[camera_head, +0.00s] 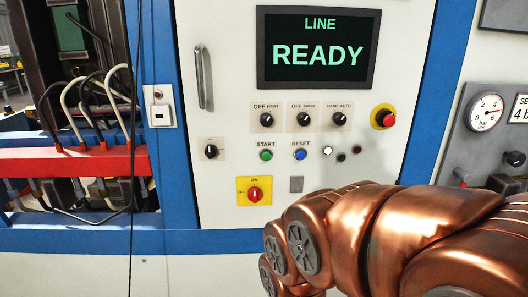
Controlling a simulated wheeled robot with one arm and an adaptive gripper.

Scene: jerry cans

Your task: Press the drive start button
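A green button (266,155) labelled START sits on the light control panel (225,100), below a row of black rotary knobs. A blue button (301,154) labelled RESET is just to its right. A screen (318,50) above reads LINE READY in green letters. My copper-coloured arm covers the lower right of the view. My gripper is not visible, so whether it is open or shut does not show. No part of my arm covers the green button.
A red emergency knob (387,117) is at the panel's right. A red rotary switch (254,194) on a yellow plate is below the green button. A door handle (203,78) sticks out at left. Cables and a red bar (75,160) lie left; a gauge (485,112) is right.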

